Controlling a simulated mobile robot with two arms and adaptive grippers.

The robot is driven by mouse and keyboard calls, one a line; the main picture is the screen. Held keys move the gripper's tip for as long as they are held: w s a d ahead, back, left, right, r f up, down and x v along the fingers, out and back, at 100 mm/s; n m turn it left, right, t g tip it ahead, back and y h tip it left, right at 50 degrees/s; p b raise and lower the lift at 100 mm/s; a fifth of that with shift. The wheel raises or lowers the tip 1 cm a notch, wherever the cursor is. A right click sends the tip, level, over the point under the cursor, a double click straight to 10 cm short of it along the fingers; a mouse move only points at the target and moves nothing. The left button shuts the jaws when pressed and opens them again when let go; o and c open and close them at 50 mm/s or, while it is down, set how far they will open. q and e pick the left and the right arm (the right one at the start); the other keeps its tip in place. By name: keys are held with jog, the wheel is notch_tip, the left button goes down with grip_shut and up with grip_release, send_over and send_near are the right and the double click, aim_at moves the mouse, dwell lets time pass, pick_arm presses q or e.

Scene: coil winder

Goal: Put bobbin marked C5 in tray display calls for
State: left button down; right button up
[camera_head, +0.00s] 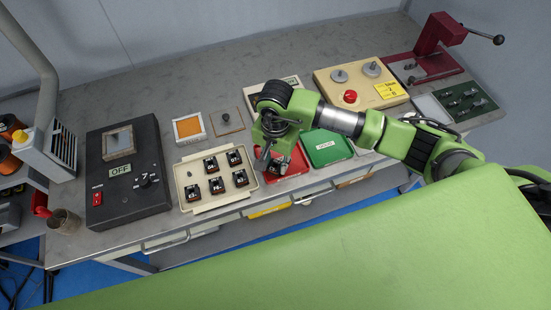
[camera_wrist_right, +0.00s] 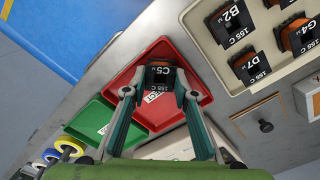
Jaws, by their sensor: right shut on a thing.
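My right gripper (camera_head: 268,158) is shut on the bobbin marked C5 (camera_wrist_right: 160,75), a dark block with a white-lettered top. It holds the bobbin over the red tray (camera_head: 295,165), which also shows in the right wrist view (camera_wrist_right: 177,56). The red tray's label is partly hidden by the gripper. The green tray (camera_head: 327,148) lies just right of it and has a white label. A cream unit with a display (camera_head: 291,81) stands behind my arm; its text is too small to read. My left gripper is not in view.
A cream holder (camera_head: 218,198) with several bobbins stands left of the red tray. A black unit reading OFF (camera_head: 120,171) is further left. A cream box with a red button (camera_head: 350,97) and a red press (camera_head: 440,45) stand at the back right.

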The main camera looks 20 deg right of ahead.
jog(key=shift+f, duration=0.2)
jog(key=o, duration=0.9)
jog(key=shift+o, duration=0.2)
jog(key=shift+r, duration=0.1)
jog(key=shift+r, duration=0.2)
jog(key=shift+w+r+b, duration=0.1)
jog(key=shift+r+b, duration=0.2)
notch_tip(320, 180, up, 11)
jog(key=b, duration=0.3)
